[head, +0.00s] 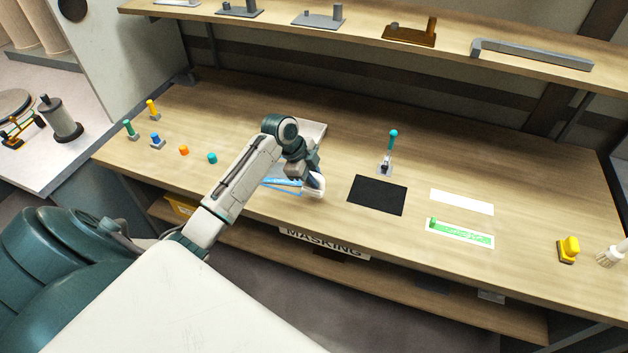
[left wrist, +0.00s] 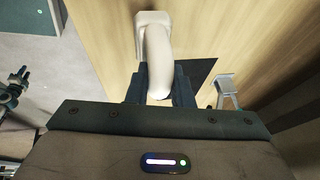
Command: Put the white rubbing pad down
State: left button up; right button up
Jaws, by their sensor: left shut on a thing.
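The white rubbing pad (head: 318,190) has a curved handle and is near the front edge of the bench, left of the black mat (head: 377,195). My left gripper (head: 312,176) is shut on its handle from above. In the left wrist view, the pad (left wrist: 154,35) sticks out beyond the two dark fingers of the gripper (left wrist: 158,90). I cannot tell whether its base touches the bench top. My arm hides part of the pad and the blue-marked area (head: 282,183) beside it. My right gripper is not in view.
A stand with a teal-knobbed lever (head: 388,150) is behind the black mat. A white strip (head: 462,202) and a green-marked card (head: 459,233) lie to the right. A yellow-handled tool (head: 568,249) and a brush (head: 611,254) are far right. A shelf (head: 365,30) runs above.

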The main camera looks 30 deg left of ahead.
pick_arm(q)
notch_tip(320, 180, down, 3)
jog(key=shift+r+p, duration=0.1)
jog(key=shift+p, duration=0.9)
jog(key=shift+f, duration=0.3)
jog(key=shift+f, duration=0.1)
jog(key=shift+f, duration=0.15)
jog(key=o, duration=0.9)
jog(key=shift+r, duration=0.2)
